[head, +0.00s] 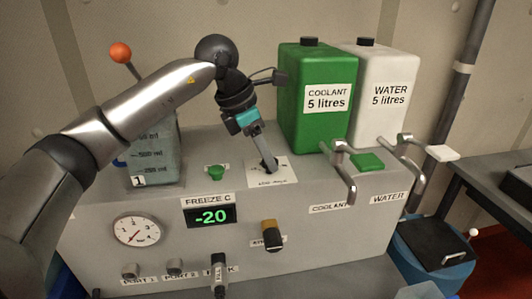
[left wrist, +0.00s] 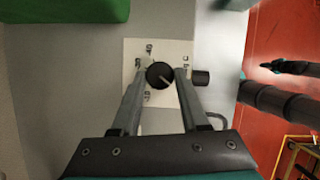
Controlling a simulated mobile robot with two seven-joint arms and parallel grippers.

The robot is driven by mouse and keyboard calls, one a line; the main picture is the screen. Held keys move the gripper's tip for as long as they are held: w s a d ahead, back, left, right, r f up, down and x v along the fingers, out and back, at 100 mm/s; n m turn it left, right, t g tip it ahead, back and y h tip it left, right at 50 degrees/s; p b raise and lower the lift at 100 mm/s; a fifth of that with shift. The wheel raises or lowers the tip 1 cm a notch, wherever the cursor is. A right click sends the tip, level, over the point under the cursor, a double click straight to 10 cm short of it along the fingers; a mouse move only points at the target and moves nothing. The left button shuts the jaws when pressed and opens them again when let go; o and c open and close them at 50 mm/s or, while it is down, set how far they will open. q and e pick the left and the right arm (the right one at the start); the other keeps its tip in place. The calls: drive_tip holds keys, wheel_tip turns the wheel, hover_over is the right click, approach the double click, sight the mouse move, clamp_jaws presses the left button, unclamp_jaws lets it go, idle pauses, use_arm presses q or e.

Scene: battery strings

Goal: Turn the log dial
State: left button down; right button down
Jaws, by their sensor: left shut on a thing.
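The log dial is a round black knob with a pale pointer line (left wrist: 160,75), on a white plate with printed marks in the left wrist view. In the head view the white plate (head: 281,172) lies on top of the grey cabinet, and the knob is mostly hidden by the fingers. My left gripper (head: 266,166) reaches down onto the dial from above. In the left wrist view its two fingers (left wrist: 161,73) stand on either side of the knob and are shut on it. The pointer line slants across the knob. My right gripper is not in view.
A green coolant can (head: 302,129) and a white water can (head: 393,119) stand behind and right of the dial. Metal taps (head: 349,171) are at the right. A green button (head: 216,172), a "-20" display (head: 209,216) and a gauge (head: 137,230) are on the cabinet.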

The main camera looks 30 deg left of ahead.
use_arm(q)
drive_tip(key=shift+w+r+m, duration=0.1)
drive_tip(key=shift+m, duration=0.2)
drive_tip(key=shift+c, duration=2.1)
unclamp_jaws()
